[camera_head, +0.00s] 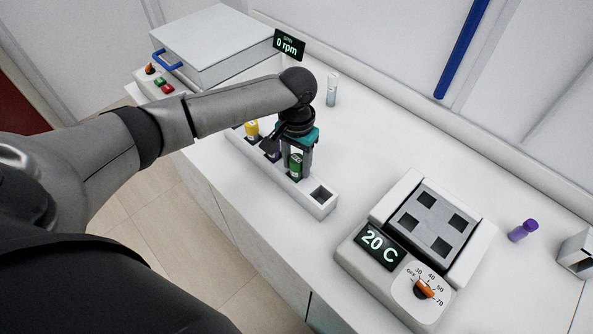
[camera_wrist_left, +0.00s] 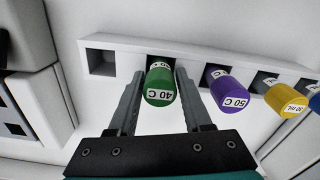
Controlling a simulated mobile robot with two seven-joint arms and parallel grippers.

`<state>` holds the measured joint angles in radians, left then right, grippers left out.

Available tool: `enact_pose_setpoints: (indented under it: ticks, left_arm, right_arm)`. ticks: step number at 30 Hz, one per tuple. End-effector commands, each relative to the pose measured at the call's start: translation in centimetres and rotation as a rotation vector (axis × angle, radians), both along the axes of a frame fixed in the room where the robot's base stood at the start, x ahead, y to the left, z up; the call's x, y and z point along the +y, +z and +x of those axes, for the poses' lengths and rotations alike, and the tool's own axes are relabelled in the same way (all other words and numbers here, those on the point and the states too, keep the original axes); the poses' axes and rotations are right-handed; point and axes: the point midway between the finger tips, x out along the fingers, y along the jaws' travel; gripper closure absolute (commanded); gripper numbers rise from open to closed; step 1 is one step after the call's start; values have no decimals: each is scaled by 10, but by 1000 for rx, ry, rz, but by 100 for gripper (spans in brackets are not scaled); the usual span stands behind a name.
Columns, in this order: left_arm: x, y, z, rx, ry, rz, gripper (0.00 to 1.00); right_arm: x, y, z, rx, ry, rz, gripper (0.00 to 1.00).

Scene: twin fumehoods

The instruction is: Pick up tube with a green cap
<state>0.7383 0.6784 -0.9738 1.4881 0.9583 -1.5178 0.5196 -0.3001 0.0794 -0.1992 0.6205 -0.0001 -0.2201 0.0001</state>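The tube with a green cap (camera_head: 296,162) stands in a white rack (camera_head: 313,201) on the bench in the head view. In the left wrist view its green cap (camera_wrist_left: 160,86) is marked "40 C". My left gripper (camera_head: 296,157) points down over it. In the left wrist view the gripper's two fingers (camera_wrist_left: 156,92) stand open on either side of the cap, with a gap visible at each side. The tube's lower part is hidden in the rack. My right gripper is in neither view.
In the rack, a purple-capped tube (camera_wrist_left: 232,90) and a yellow-capped tube (camera_wrist_left: 286,98) stand beside the green one; one end slot (camera_wrist_left: 101,62) is empty. A heater block (camera_head: 408,250) reading 20 C is at right.

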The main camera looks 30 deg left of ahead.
Motion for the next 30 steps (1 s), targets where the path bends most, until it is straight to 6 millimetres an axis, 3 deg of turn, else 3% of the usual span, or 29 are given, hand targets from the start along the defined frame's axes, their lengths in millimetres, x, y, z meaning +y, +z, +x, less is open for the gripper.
enact_pose_setpoints:
  ticks: [2,12,24,30]
  left_arm:
    - [0,0,0,0,0,0,61]
    - [0,0,0,0,0,0,99]
    - [0,2,0,-1,0,0,100]
    - [0,15,1,-2,0,0,100]
  right_arm:
    - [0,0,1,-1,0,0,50]
    - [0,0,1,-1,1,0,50]
    - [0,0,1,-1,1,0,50]
    - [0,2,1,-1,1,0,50]
